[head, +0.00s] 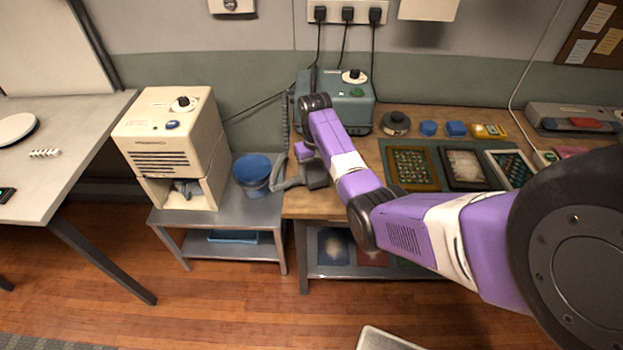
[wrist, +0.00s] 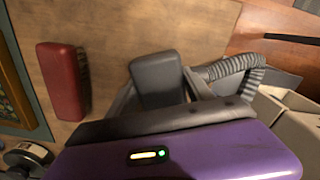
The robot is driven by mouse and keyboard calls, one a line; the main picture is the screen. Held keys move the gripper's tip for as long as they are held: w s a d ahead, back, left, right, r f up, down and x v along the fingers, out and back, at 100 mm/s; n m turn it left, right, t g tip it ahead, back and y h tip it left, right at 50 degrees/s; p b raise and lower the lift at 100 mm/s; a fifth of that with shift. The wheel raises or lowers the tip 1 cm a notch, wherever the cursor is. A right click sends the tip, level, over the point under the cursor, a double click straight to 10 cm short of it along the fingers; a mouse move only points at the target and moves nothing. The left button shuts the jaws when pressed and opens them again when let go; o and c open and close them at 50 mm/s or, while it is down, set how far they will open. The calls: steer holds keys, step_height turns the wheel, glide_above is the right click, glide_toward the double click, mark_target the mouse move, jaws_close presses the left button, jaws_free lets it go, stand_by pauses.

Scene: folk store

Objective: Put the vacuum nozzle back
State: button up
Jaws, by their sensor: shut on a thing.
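The vacuum nozzle is a dark grey, block-shaped piece (wrist: 158,76) in the wrist view, with its front part between my two fingers. My gripper (wrist: 160,90) is shut on it. A grey ribbed hose (wrist: 235,75) shows just right of the nozzle in the wrist view. In the head view my gripper (head: 308,160) is at the left edge of the wooden bench (head: 410,118), and the grey hose (head: 287,184) runs left from beside it. Whether the nozzle touches the bench I cannot tell. A holder for the nozzle is not clearly seen.
A blue bucket (head: 253,172) and a cream cabinet (head: 180,145) stand on a low grey table (head: 232,215) at the left. A teal machine (head: 350,100) stands behind my gripper. A red block (wrist: 62,80) lies on the bench. Framed trays (head: 415,166) lie to the right.

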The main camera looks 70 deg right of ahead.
mark_target(314, 172)
steer(key=shift+f, duration=0.15)
steer(key=shift+f, duration=0.15)
steer(key=o, duration=1.4)
steer(key=shift+o, duration=0.2)
step_height(314, 172, up, 11)
steer(key=shift+r, duration=0.1)
steer(key=shift+r+p, duration=0.35)
steer(key=shift+r, duration=0.25)
